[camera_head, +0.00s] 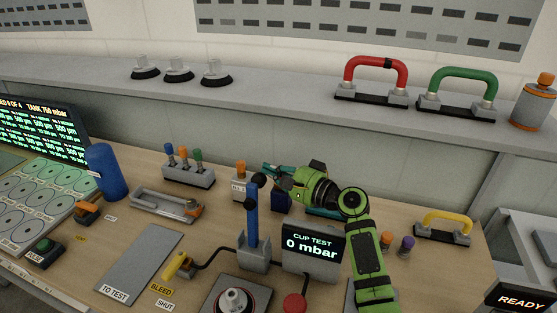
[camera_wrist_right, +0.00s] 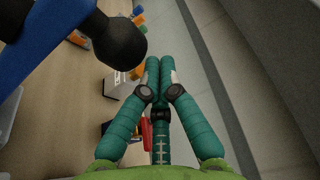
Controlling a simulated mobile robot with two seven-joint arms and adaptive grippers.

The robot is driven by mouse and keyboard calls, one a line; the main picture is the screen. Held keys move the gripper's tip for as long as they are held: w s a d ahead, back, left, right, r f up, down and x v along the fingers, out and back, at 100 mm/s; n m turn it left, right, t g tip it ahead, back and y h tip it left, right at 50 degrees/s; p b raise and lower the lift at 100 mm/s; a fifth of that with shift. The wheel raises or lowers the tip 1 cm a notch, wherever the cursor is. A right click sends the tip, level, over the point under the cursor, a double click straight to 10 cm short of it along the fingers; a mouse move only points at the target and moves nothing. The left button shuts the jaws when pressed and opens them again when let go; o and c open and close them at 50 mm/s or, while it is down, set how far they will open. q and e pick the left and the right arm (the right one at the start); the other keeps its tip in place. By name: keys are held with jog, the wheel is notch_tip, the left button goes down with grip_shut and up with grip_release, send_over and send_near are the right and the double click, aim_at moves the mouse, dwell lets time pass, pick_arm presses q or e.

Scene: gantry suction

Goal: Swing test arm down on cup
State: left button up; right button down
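The blue test arm (camera_head: 252,225) stands upright in its grey bracket (camera_head: 253,258), with a black ball knob (camera_head: 259,179) at its top. The knob is large at the upper left of the right wrist view (camera_wrist_right: 120,42), beside the fingers. The cup (camera_head: 235,300) sits on a dark pad in front of the bracket, cut by the lower picture edge. My right gripper (camera_head: 268,168) is just behind and right of the knob. Its teal fingertips (camera_wrist_right: 160,62) meet with nothing seen between them. Contact with the knob cannot be told. My left gripper is out of view.
The cup test display (camera_head: 312,247) reads 0 mbar, right of the bracket. A red button (camera_head: 295,304) is in front of it. A yellow bleed valve (camera_head: 178,264) stands left. A raised grey shelf (camera_head: 280,95) runs along the back.

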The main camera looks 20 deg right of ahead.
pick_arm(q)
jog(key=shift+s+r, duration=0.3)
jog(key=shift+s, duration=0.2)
pick_arm(e)
jog(key=shift+s+a, duration=0.25)
jog(key=shift+s, duration=0.1)
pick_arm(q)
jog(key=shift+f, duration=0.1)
